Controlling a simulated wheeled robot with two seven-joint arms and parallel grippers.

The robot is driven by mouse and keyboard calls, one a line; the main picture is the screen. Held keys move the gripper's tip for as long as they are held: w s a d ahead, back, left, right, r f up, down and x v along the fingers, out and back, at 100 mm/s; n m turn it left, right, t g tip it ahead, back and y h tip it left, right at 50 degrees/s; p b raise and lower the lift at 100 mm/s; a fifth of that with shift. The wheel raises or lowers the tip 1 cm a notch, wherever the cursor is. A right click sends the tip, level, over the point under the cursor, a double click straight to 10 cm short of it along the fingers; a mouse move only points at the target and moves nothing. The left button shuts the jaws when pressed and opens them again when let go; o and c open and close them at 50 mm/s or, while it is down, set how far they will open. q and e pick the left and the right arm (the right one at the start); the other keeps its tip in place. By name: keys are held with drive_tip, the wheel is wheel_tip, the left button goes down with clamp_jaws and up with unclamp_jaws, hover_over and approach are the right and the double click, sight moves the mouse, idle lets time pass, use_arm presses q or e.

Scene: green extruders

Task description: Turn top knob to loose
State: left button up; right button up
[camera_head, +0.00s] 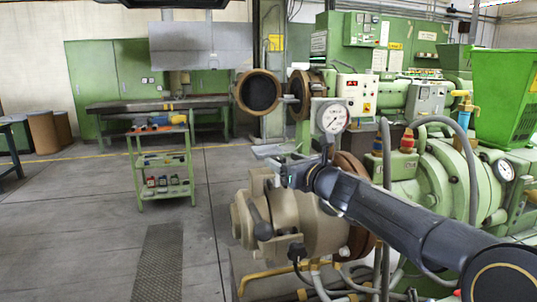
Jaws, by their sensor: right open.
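My right arm reaches in from the lower right, and its open gripper (276,154) is over the upper part of a beige extruder head (318,232). Its pale fingers point left and look empty. Dark knobs or handles show lower on the head: one at its front (263,231) and one below it at the right (296,251). Which part is the top knob I cannot tell; the top of the head is partly hidden behind my gripper and wrist. My left gripper is not in view.
A round pressure gauge (333,118) stands just above and right of my gripper. Grey hoses (386,200) rise beside my forearm. A green tool trolley (165,197) and a workbench (150,106) stand farther back. The floor at left is mostly clear.

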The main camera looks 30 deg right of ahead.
sight(271, 156)
drive_tip(key=w, duration=0.4)
drive_tip(key=shift+w+a+f+p, duration=0.1)
drive_tip(key=shift+w+p, duration=0.2)
drive_tip(key=shift+w, duration=0.05)
drive_tip(key=shift+w+a, duration=0.1)
drive_tip(key=shift+w, duration=0.65)
drive_tip(key=c, duration=1)
drive_tip(key=shift+o, duration=0.2)
drive_tip(key=n+y+p, duration=0.1)
drive_tip(key=y+p, duration=0.1)
drive_tip(key=n+g+y+p, duration=0.1)
drive_tip(key=y+p, duration=0.1)
drive_tip(key=p, duration=0.1)
drive_tip(key=n+y+p, duration=0.1)
drive_tip(key=p, duration=0.1)
drive_tip(key=shift+s+a+r+n+y, duration=0.1)
drive_tip(key=shift+a+r+n+y, duration=0.2)
drive_tip(key=shift+n+y, duration=0.1)
drive_tip(key=shift+f+n+g+y+p, duration=0.2)
drive_tip(key=shift+n+g+y+p, duration=0.2)
drive_tip(key=shift+g+y+p, duration=0.15)
drive_tip(key=shift+a+f, duration=0.1)
drive_tip(key=shift+s, duration=0.1)
drive_tip(key=o, duration=1)
drive_tip(key=shift+c, duration=0.2)
